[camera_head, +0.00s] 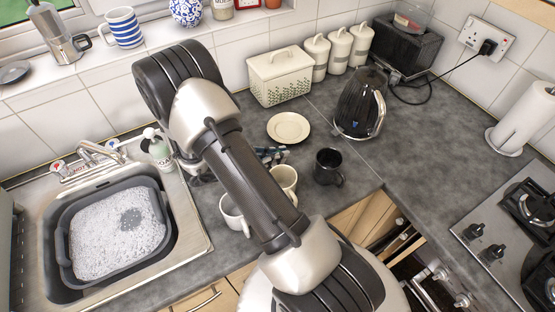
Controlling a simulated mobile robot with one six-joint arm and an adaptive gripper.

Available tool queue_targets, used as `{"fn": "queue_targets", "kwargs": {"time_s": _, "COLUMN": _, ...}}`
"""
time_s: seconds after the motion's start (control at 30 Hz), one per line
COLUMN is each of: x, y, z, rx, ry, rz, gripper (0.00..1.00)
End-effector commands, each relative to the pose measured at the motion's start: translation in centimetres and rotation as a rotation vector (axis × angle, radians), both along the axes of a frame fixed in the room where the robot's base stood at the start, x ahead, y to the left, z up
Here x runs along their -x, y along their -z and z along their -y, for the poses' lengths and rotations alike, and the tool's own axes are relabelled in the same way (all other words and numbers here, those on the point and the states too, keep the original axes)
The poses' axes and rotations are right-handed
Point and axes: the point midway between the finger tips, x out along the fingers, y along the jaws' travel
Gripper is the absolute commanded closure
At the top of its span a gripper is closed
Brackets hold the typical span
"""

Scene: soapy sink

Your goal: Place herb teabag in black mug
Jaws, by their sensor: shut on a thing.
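The black mug (327,168) stands upright on the grey worktop, right of my arm, with its handle toward the lower right. My gripper (271,153) shows only as a small dark shape just past my arm, left of the black mug and apart from it. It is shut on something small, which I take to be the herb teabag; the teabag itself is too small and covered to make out. My arm hides most of the wrist.
A cream mug (285,179) and a white mug (232,214) stand close to my arm. A cream plate (288,128) lies behind the black mug, and a black kettle (360,104) stands behind right. The sink (190,226) is left. An open drawer (385,222) is in front.

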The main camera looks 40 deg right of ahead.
Motion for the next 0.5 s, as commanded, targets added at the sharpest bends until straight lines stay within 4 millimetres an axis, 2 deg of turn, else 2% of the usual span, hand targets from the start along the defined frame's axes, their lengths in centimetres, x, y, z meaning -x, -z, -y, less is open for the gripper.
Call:
{"fn": "queue_targets", "kwargs": {"time_s": 0.27, "x": -0.1, "y": -1.5, "z": 0.0, "rx": 0.001, "ry": 0.000, "rz": 0.003, "gripper": 1.00}}
{"fn": "queue_targets", "kwargs": {"time_s": 0.37, "x": 0.0, "y": -3.0, "z": 0.0, "rx": 0.001, "ry": 0.000, "rz": 0.003, "gripper": 1.00}}
{"fn": "queue_targets", "kwargs": {"time_s": 0.5, "x": -0.1, "y": -6.5, "z": 0.0, "rx": 0.000, "ry": 0.000, "rz": 0.005, "gripper": 1.00}}
